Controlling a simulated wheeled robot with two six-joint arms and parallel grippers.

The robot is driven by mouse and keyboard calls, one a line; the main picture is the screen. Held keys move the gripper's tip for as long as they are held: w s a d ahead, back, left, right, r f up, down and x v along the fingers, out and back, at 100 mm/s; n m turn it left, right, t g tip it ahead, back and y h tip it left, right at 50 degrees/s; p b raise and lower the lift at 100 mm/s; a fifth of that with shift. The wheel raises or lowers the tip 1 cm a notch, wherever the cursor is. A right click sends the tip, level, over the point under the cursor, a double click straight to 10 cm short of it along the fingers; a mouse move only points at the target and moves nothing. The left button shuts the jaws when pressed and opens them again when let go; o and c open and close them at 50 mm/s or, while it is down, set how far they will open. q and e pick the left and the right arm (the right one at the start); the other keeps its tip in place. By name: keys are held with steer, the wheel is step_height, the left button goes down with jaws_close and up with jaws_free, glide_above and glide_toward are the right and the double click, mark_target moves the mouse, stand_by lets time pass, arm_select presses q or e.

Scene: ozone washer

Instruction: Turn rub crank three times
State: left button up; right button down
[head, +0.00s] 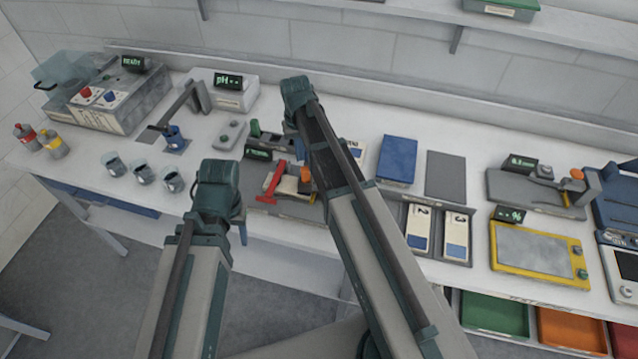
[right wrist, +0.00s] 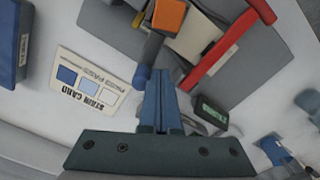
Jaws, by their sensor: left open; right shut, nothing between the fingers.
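The rub tester (head: 290,203) stands near the front edge of the bench, with a red bar (head: 272,183) and an orange block (head: 306,174). In the right wrist view the red bar (right wrist: 230,50) lies to the right of the orange block (right wrist: 168,15). A dark rod with a blue end (right wrist: 141,76) is beside my fingertips; I cannot tell which part is the crank. My right gripper (right wrist: 163,72) is shut and empty, close to the rod; whether they touch is unclear. My left gripper (head: 216,187) is in front of the bench, left of the tester, its fingers mostly hidden.
A stain card (right wrist: 95,80) lies beside the tester, and a small display (right wrist: 210,113) is near my right fingers. Several cups (head: 143,175) stand left of my left arm. A blue pad (head: 398,159) and a yellow-framed device (head: 540,252) are to the right.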

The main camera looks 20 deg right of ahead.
steer(key=shift+s+d, duration=0.1)
steer(key=shift+d, duration=0.7)
steer(key=shift+s+d, duration=0.3)
steer(key=shift+d, duration=0.25)
steer(key=shift+s+d, duration=0.25)
steer(key=shift+d, duration=0.3)
steer(key=shift+s+d, duration=0.8)
steer(key=shift+s, duration=0.1)
steer(key=shift+s+d, duration=0.25)
steer(key=shift+s, duration=0.35)
steer(key=shift+s+d, duration=0.2)
steer(key=shift+s, duration=0.35)
